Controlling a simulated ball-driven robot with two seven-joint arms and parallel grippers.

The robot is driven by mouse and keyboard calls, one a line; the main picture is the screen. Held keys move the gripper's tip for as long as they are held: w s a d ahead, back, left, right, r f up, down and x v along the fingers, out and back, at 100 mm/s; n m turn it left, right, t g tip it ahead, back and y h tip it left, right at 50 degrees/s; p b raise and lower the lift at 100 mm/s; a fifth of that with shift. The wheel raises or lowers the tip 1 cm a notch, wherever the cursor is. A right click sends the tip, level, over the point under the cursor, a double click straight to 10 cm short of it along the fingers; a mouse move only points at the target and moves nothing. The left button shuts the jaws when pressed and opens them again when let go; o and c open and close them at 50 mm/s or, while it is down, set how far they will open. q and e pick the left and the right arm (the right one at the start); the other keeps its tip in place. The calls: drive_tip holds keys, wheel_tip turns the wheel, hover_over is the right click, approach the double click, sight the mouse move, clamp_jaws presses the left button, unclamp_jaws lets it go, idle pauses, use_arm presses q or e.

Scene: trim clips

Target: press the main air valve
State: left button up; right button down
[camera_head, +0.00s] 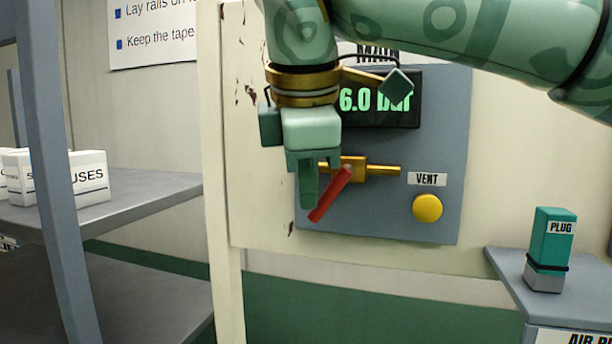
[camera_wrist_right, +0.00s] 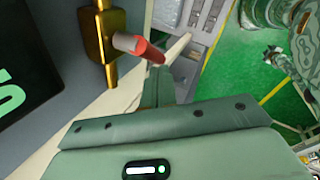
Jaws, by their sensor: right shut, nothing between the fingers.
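The main air valve is a brass body (camera_head: 354,169) with a red lever (camera_head: 330,194) on a grey panel (camera_head: 440,130). The lever slants down to the left in the head view. In the right wrist view the brass body (camera_wrist_right: 100,45) and red lever (camera_wrist_right: 145,49) show at the upper left. My right gripper (camera_head: 308,200) is shut and empty, with its fingers beside the lever's lower end. I cannot tell whether they touch it. The fingers (camera_wrist_right: 160,85) also point towards the lever in the right wrist view. My left gripper is not in view.
A display (camera_head: 385,100) reads 6.0 bar, partly hidden by my right arm. A yellow button (camera_head: 427,208) sits under a VENT label (camera_head: 427,179). A green PLUG block (camera_head: 550,245) stands on a ledge at the right. A shelf (camera_head: 120,195) with white boxes (camera_head: 75,178) is at the left.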

drive_tip(key=shift+f, duration=0.35)
drive_tip(key=shift+b, duration=0.35)
drive_tip(key=shift+d, duration=0.15)
idle(1.1)
drive_tip(key=shift+r+p, duration=0.65)
drive_tip(key=shift+r, duration=0.15)
